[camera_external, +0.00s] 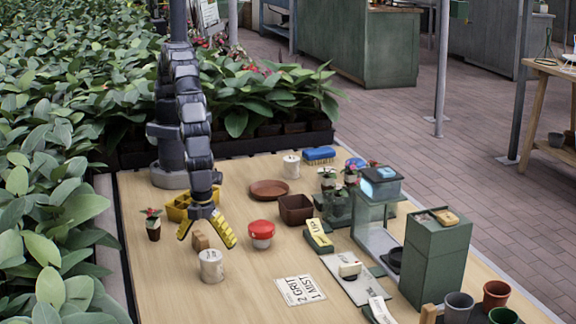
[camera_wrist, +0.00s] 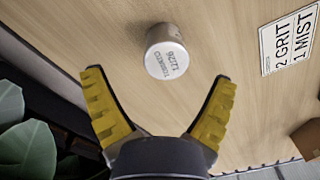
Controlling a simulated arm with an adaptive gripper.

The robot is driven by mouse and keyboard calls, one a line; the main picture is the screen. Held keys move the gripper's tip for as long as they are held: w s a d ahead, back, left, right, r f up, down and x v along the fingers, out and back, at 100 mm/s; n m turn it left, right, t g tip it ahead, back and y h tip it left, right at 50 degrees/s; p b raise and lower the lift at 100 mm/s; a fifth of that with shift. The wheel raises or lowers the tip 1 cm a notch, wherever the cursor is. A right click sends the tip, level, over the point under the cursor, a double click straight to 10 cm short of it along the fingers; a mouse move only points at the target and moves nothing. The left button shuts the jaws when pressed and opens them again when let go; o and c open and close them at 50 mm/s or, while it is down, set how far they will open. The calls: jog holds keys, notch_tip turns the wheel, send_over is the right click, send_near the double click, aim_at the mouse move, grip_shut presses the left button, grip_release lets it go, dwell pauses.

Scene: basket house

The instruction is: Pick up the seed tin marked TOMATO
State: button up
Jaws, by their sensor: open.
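A small white cylindrical tin (camera_external: 211,266) stands upright on the wooden table. In the wrist view the tin (camera_wrist: 167,52) shows upside-down print on its lid that looks like TOMATO with digits under it. My gripper (camera_external: 208,238) has yellow ridged fingers spread wide with nothing between them, above the table and just behind the tin. In the wrist view my gripper (camera_wrist: 160,78) has the tin ahead of it, roughly centred between the fingertips. A second white tin (camera_external: 291,166) stands farther back; its marking is too small to read.
A small potted plant (camera_external: 153,224) stands to the left. A "2 GRIT 1 MIST" card (camera_external: 300,290) lies at right. The table in front of the tin is clear.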

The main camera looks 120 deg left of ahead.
aim_at(212, 267)
jog(key=f, duration=0.6)
jog(key=shift+w+f, duration=0.2)
jog(key=shift+w, duration=0.2)
jog(key=shift+r, duration=0.1)
jog(key=c, duration=1.2)
